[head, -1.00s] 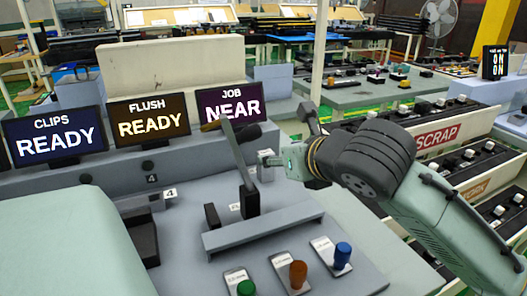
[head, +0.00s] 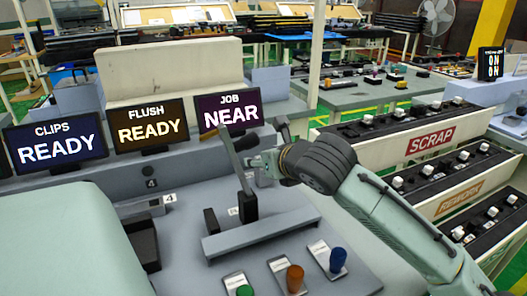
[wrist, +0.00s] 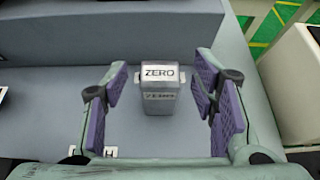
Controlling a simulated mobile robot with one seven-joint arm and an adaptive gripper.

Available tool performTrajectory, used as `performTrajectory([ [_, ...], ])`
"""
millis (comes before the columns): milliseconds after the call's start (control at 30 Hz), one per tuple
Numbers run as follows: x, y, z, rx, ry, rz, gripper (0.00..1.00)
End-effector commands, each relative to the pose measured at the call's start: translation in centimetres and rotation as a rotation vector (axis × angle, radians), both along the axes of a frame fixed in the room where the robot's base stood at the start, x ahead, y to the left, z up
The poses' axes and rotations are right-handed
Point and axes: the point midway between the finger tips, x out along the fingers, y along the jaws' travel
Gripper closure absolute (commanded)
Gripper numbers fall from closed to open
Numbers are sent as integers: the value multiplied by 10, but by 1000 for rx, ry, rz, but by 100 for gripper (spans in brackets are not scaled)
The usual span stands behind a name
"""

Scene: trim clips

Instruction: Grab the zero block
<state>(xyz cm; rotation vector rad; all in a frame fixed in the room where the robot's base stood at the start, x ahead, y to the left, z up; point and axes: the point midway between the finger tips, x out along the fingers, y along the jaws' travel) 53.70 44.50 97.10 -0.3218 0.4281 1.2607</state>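The zero block (wrist: 160,90) is a small grey block with ZERO labels on its top and front. In the wrist view it stands upright on the grey bench, centred ahead of my gripper. My gripper (wrist: 160,98) is open, with one purple-padded finger on each side and clear gaps to the block. I cannot make out the zero block clearly in the head view.
Green, orange (head: 295,278) and blue (head: 338,260) knobs sit at the front. Screens (head: 150,124) stand behind left. SCRAP (head: 432,141) and REWORK racks stand at the right.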

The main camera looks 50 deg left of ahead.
Motion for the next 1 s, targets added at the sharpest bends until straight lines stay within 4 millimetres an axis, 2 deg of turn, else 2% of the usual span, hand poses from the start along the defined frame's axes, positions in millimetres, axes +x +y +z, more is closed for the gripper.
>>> performTrajectory([
  [67, 0, 0, 0, 0, 0, 0, 53],
  [767, 0, 0, 0, 0, 0, 0, 100],
  [1000, 0, 0, 1, 1, 0, 0, 100],
])
